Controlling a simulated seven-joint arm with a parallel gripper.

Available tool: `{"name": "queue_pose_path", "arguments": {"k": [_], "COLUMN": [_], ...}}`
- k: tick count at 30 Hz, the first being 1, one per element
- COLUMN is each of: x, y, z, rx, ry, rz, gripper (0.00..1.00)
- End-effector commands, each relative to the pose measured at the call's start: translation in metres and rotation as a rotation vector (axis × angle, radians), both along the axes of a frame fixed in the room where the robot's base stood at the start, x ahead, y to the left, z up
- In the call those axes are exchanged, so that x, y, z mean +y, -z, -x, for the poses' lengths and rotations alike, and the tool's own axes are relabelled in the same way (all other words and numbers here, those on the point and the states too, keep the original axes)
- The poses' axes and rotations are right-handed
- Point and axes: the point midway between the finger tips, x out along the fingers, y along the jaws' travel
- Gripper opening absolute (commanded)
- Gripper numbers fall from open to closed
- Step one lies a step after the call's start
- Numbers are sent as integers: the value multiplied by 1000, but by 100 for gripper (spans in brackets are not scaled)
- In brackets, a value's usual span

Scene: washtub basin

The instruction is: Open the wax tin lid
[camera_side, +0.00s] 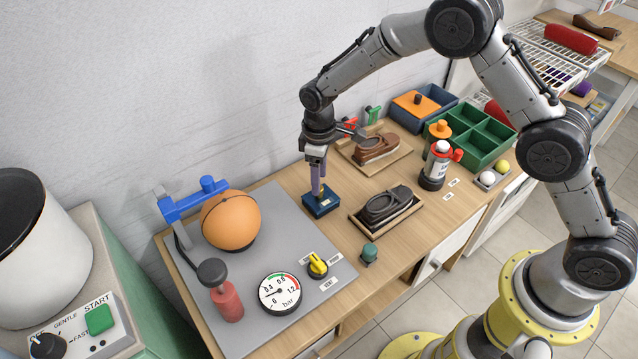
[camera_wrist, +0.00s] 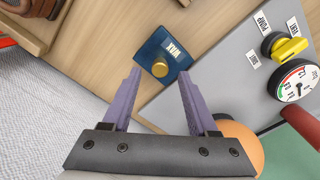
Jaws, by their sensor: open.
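The wax tin (camera_side: 321,201) is a small dark blue box on the wooden bench, by the right edge of the grey panel. The lid appears shut. My gripper (camera_side: 318,184) points down over the tin with purple fingers. In the wrist view my gripper (camera_wrist: 160,75) is open, one finger on each side of the knob, with nothing between them that I can see held. Whether the fingertips touch the lid is unclear.
A black shoe on a board (camera_side: 388,206) lies just right of the tin, and a brown shoe (camera_side: 375,148) behind it. An orange ball (camera_side: 230,219), pressure gauge (camera_side: 280,292) and yellow knob (camera_side: 317,263) are on the grey panel.

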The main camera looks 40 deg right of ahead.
Motion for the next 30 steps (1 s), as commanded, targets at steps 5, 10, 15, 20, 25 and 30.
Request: {"name": "queue_pose_path", "arguments": {"k": [5,10,15,20,25,30], "x": [0,0,0,0,0,0], "y": [21,28,29,28,28,28], "z": [1,0,0,0,0,0], "rx": [3,0,0,0,0,0], "ry": [0,0,0,0,0,0], "rz": [1,0,0,0,0,0], "gripper": [59,59,59,45,14,0]}}
